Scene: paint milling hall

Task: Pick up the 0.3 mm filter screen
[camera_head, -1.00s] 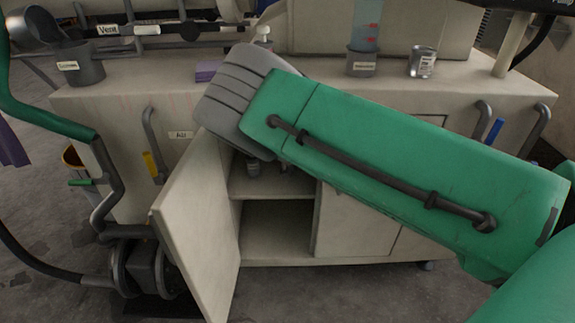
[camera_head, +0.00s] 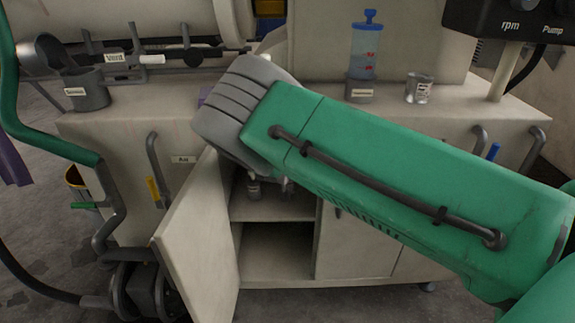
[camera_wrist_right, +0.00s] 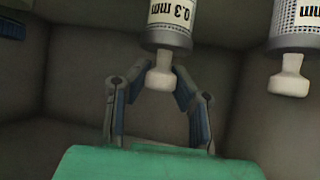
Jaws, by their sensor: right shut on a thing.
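The 0.3 mm filter screen (camera_wrist_right: 170,25) is a grey mesh cylinder with a white label and a pale knob, seen in the right wrist view. Its label appears upside down and its upper part is cut off. My right gripper (camera_wrist_right: 160,78) is shut on the knob, a finger on each side. In the head view my grey and green right arm reaches into the open cabinet (camera_head: 275,207) and hides most of the gripper and the screen.
A second screen (camera_wrist_right: 294,35) with a pale knob stands close to the right in the wrist view. The cabinet door (camera_head: 195,240) hangs open on the left. The lower compartment looks empty. A metal can (camera_head: 419,88) and a blue-topped container (camera_head: 366,50) stand on the worktop.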

